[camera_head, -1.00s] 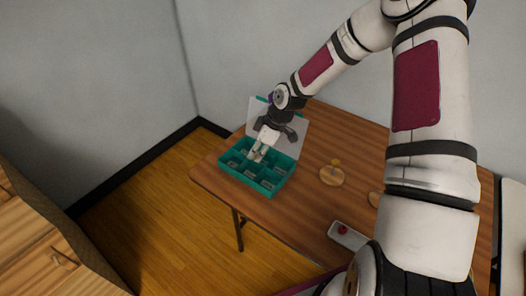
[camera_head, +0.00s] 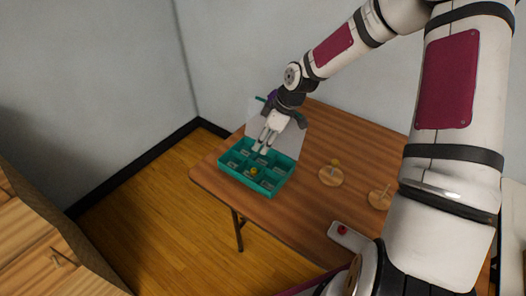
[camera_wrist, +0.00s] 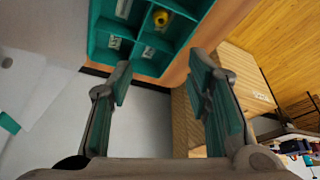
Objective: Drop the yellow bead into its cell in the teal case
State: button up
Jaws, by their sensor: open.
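The teal case (camera_head: 226,177) stands open on the wooden table, divided into cells with small pale labels. The yellow bead (camera_head: 253,171) lies in one of its front cells. The wrist view also shows the bead (camera_wrist: 161,18) between the teal dividers of the case (camera_wrist: 183,42); the label of that cell cannot be read. My gripper (camera_head: 261,148) is above the case, with its fingers apart. In the wrist view my gripper (camera_wrist: 161,75) is open and empty, and the bead is clear of both fingers.
The case's pale lid (camera_head: 292,139) stands raised behind it, close to my gripper. To the right are a round wooden base (camera_head: 329,178) with a yellow piece on it, another round base (camera_head: 379,201) with a peg, and a pale box with a red button (camera_head: 343,230).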

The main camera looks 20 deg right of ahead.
jog(key=v, duration=0.5)
jog(key=shift+s+d+r, duration=0.1)
jog(key=shift+r, duration=0.25)
jog(key=s+a+r+m+t+h, duration=0.1)
jog(key=s+r+m, duration=0.4)
jog(key=s+r, duration=0.6)
jog(key=s+a+r+m+t+h, duration=0.1)
jog(key=s+a+r+m+h, duration=0.2)
jog(key=s+r+m, duration=0.3)
jog(key=s+r, duration=0.5)
jog(key=s, duration=0.6)
jog(key=shift+s+a+r+t, duration=0.2)
jog(key=shift+s+t, duration=0.1)
jog(key=shift+s, duration=0.1)
